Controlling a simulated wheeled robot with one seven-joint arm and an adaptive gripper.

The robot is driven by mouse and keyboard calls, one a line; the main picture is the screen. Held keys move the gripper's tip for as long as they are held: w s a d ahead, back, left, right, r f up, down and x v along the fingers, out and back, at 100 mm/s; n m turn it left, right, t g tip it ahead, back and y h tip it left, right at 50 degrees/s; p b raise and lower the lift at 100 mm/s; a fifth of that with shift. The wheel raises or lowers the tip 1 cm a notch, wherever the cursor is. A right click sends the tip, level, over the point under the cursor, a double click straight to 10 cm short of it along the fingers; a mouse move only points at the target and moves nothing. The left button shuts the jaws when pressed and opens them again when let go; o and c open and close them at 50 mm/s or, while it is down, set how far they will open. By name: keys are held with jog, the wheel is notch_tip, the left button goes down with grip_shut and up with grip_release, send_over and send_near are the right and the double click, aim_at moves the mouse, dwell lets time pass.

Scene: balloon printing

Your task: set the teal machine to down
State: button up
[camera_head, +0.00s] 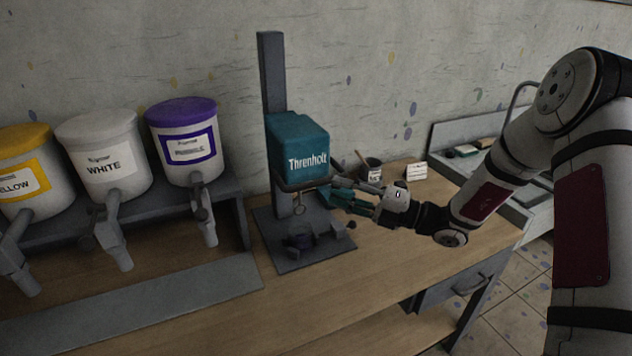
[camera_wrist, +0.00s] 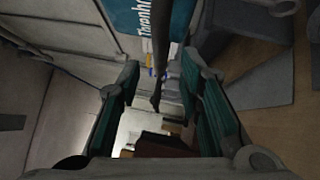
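The teal machine (camera_head: 298,148), lettered "Threnholt", is a box-shaped head on a grey upright column (camera_head: 271,75), raised well above its dark base plate (camera_head: 285,258). A dark bar (camera_head: 305,184) runs along the underside of the head toward my gripper. My gripper (camera_head: 335,193) is at the right of the machine, just below the head. In the wrist view the teal-padded fingers (camera_wrist: 160,80) are spread, with a dark bar (camera_wrist: 163,75) showing between them. I cannot tell whether either finger touches it. The machine's lettered face (camera_wrist: 143,20) shows at the top of the wrist view.
White (camera_head: 103,163), yellow (camera_head: 30,180) and purple-lidded (camera_head: 188,145) tubs with spouts stand on a rack at the left. A small cup (camera_head: 372,172) and a card (camera_head: 416,171) stand behind my gripper. The wooden tabletop (camera_head: 370,262) in front is clear.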

aim_at(316, 183)
jog(key=p+x, duration=0.1)
jog(key=x, duration=0.5)
jog(key=shift+w+a, duration=0.1)
jog(key=shift+a, duration=0.15)
grip_shut()
